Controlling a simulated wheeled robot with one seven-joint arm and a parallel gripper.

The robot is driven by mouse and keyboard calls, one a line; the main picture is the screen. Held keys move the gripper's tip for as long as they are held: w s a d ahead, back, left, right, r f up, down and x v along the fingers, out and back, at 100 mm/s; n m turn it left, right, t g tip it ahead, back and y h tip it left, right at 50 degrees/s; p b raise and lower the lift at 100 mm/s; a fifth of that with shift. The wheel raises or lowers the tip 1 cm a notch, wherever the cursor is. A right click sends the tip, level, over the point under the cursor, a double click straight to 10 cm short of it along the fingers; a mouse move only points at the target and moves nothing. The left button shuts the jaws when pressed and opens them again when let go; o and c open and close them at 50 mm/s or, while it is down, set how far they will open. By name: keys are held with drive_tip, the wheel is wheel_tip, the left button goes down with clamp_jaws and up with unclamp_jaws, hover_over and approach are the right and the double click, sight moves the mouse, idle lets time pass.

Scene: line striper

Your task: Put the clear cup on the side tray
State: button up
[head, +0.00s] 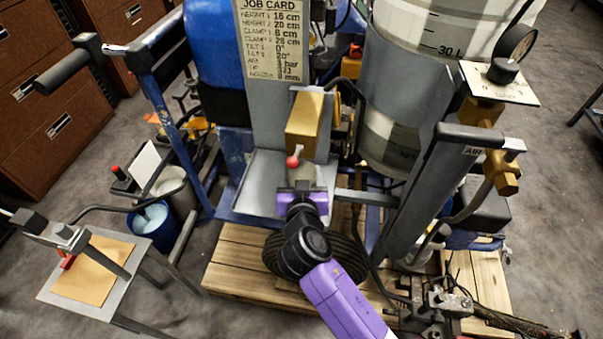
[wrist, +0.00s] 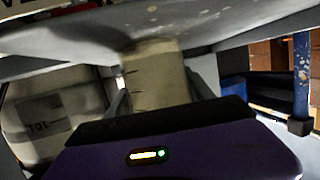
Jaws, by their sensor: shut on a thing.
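The clear cup (wrist: 158,75) stands upright between the fingers of my gripper (wrist: 160,95) in the wrist view, with dark marks on its wall. Its top is close under a grey metal surface. In the head view my purple gripper (head: 302,190) is shut on the cup (head: 303,172), below a brass block (head: 305,118) with a red-knobbed lever. My gripper hides the cup's lower part there. A grey side tray (head: 75,305) with a brown sheet on it stands at the lower left, well apart from my gripper.
A grey lever arm (head: 100,262) crosses over the tray. A large graduated tank (head: 400,85) is at the right. A wooden pallet (head: 235,268) lies below.

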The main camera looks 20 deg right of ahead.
drive_tip(key=shift+f, duration=0.2)
drive_tip(key=o, duration=1.4)
drive_tip(key=shift+c, duration=0.2)
drive_tip(key=shift+r, duration=0.15)
drive_tip(key=shift+s+r, duration=0.1)
drive_tip(key=shift+s, duration=0.1)
drive_tip(key=b+v, duration=0.1)
drive_tip(key=v, duration=1)
drive_tip(key=shift+s+a+b, duration=0.2)
drive_tip(key=shift+s+b, duration=0.05)
drive_tip(key=shift+b, duration=0.05)
drive_tip(key=shift+r, duration=0.1)
